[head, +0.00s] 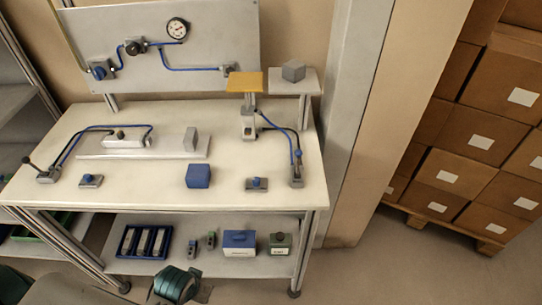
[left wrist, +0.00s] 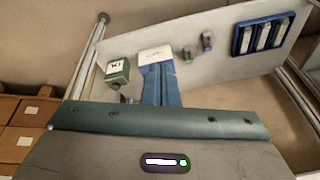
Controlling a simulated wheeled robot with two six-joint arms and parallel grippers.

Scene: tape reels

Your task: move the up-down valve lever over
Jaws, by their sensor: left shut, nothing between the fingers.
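The right-hand valve (head: 297,178) stands near the table's right edge. Its short lever (head: 298,156) looks roughly upright, but its exact tilt is too small to tell. Hoses link it to an upright cylinder (head: 248,122) under a yellow plate (head: 245,82). A second valve (head: 47,175) at the table's left has a black-knobbed lever leaning left; its hoses run to a lying cylinder (head: 125,141). My left gripper (left wrist: 158,68) is shut and empty, seen over the lower shelf in the left wrist view. My right gripper is out of view.
The lower shelf (head: 205,264) holds boxes and a blue tray (head: 145,242). A gauge panel (head: 215,40) stands behind. Cartons (head: 470,150) are stacked right.

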